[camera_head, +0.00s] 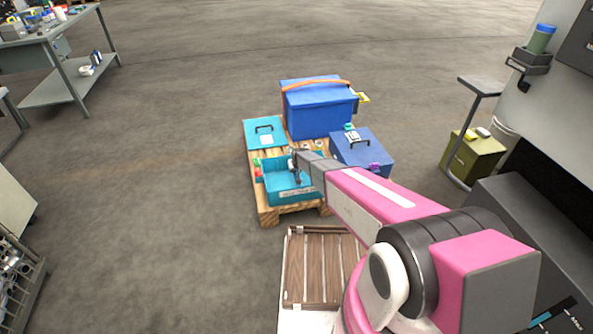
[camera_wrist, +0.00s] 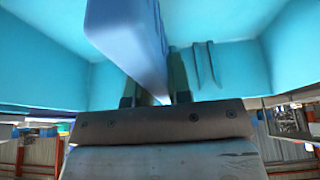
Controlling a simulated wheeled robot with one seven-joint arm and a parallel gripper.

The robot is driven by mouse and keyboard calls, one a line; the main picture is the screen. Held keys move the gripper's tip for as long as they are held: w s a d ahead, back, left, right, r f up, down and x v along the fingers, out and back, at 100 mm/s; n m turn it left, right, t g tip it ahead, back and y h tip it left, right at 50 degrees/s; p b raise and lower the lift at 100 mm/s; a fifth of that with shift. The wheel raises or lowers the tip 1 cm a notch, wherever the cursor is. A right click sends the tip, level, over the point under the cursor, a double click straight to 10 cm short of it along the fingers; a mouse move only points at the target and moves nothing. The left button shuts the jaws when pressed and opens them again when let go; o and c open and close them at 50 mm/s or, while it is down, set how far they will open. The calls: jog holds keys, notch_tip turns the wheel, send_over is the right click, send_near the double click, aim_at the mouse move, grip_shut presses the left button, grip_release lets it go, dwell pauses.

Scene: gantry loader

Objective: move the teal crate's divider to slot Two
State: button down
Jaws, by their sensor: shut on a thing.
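The open teal crate (camera_head: 280,190) sits at the front of a wooden pallet. My gripper (camera_head: 296,178) reaches down into it from the right. In the wrist view, my gripper (camera_wrist: 156,88) is shut on the divider (camera_wrist: 125,25), a blue panel between the two fingers. Teal crate walls (camera_wrist: 235,65) surround it, with a pair of thin upright ribs (camera_wrist: 205,65) to the right of the fingers. In the head view I cannot make out the divider clearly. No slot label can be read, and I cannot tell whether the divider sits in a slot.
On the pallet (camera_head: 268,215) are a closed teal case (camera_head: 258,132), a large blue box (camera_head: 320,115) and a smaller blue case (camera_head: 375,155). A slatted wooden crate (camera_head: 322,270) stands in front. An olive box (camera_head: 472,158) is at right. The floor left of the pallet is clear.

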jog(key=shift+f, duration=0.6)
grip_release()
dwell(0.3)
jog(key=shift+r, duration=3.5)
